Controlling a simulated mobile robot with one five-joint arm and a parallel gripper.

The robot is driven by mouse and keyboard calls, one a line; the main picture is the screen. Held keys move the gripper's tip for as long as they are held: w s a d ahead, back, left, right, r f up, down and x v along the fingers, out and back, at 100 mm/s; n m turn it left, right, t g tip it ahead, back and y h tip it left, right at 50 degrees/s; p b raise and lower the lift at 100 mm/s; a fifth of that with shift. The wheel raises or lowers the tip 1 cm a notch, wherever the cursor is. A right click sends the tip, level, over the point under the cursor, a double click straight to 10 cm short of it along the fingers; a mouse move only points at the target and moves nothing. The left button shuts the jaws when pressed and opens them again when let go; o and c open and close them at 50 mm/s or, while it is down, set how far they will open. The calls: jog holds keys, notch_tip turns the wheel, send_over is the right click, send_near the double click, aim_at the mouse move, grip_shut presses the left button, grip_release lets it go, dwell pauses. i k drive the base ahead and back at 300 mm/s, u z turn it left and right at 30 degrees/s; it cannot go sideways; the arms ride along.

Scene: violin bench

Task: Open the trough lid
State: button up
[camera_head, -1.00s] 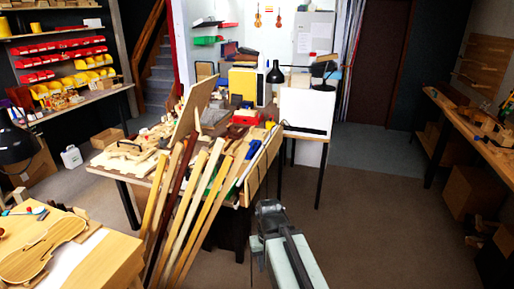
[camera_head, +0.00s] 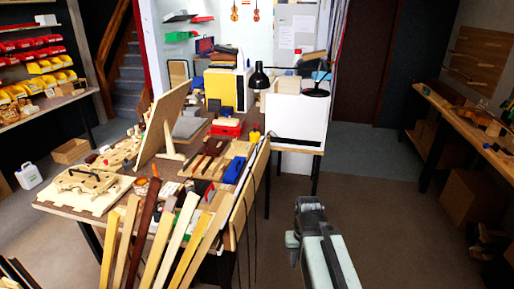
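I cannot pick out a trough or its lid with certainty. A white box-like unit (camera_head: 296,117) stands at the far right end of the cluttered workbench (camera_head: 75,205), with a dark strip along its lower front and items on top. Whether it is the trough is not clear. My gripper (camera_head: 306,206) is at the end of my grey arm, low right of centre, over the floor. It is apart from the bench and well short of the white unit. Its fingers are too small and dark to tell whether they are open, and nothing is clearly held.
Long wooden strips (camera_head: 172,240) lean against the bench's near side, left of my arm. A black lamp (camera_head: 259,78) stands by the white unit. An upright wooden board (camera_head: 162,125) rises from the bench. The floor (camera_head: 400,230) to the right is clear up to the right-hand bench (camera_head: 460,125).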

aim_at(231, 173)
jog(key=z, duration=0.05)
jog(key=i, duration=1.2)
jog(key=u, duration=1)
jog(key=i, duration=0.8)
jog(key=u, duration=0.5)
jog(key=k, duration=0.7)
jog(key=u, duration=0.25)
jog(key=i, duration=0.7)
jog(key=z, duration=0.1)
